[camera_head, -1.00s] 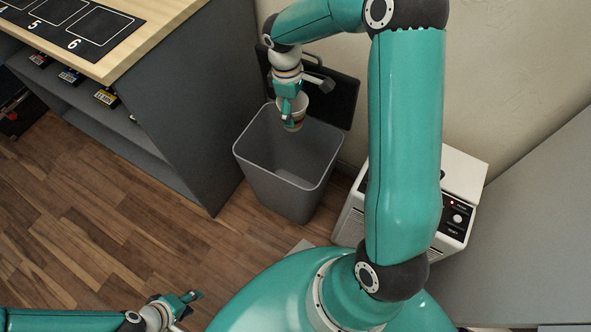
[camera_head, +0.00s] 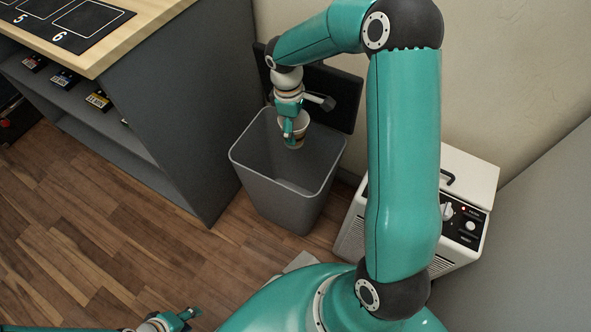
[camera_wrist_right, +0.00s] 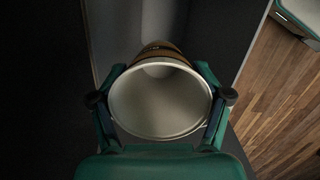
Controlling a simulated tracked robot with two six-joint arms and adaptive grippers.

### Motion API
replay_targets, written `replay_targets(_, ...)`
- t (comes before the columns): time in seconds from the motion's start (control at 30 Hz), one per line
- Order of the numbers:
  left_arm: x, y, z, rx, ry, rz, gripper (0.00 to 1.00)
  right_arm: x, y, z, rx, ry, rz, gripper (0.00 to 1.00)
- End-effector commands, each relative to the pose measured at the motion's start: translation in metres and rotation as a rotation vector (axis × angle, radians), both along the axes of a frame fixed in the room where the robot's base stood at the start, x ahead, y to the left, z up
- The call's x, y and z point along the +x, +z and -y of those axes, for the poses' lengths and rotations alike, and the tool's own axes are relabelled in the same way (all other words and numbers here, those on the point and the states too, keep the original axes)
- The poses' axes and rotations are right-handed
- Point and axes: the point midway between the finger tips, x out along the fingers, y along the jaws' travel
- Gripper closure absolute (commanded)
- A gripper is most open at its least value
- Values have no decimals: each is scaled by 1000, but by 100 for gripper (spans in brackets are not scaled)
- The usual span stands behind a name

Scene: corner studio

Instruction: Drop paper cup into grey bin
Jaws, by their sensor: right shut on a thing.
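The paper cup (camera_head: 299,134) is white-rimmed with a brown sleeve. My right gripper (camera_head: 289,132) is shut on it and holds it over the grey bin's opening, near its back rim. In the right wrist view the cup's open mouth (camera_wrist_right: 160,103) lies between the two fingers of my right gripper (camera_wrist_right: 160,100). The grey bin (camera_head: 280,205) stands upright on the floor, open at the top; what I see of its inside is bare. My left gripper (camera_head: 186,316) is at the bottom left, low and away from the bin; its fingers are too small to judge.
A grey cabinet (camera_head: 185,110) with a wooden top stands left of the bin. A white machine (camera_head: 465,180) with knobs stands to the right. A dark panel (camera_head: 335,95) leans on the wall behind. Wooden floor (camera_head: 90,220) is clear at the left.

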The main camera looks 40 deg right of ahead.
Motion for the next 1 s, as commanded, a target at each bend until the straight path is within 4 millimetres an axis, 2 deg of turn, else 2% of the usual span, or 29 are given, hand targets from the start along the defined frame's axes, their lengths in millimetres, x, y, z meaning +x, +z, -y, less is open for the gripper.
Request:
replay_targets(0.07,0,0,0,0,0,0,60,0,0,0,0,0,0,40)
replay_targets(0.1,0,0,0,0,0,0,60,0,0,0,0,0,0,20)
replay_targets(0.23,0,0,0,0,0,0,60,0,0,0,0,1,0,0)
replay_targets(0.67,0,1,0,0,0,0,60,1,5,-1,-1,1,0,0)
replay_targets(0.77,0,1,0,0,0,0,60,3,15,-1,-1,1,3,0)
replay_targets(1.0,0,1,0,0,0,0,60,9,59,-3,-2,1,5,0)
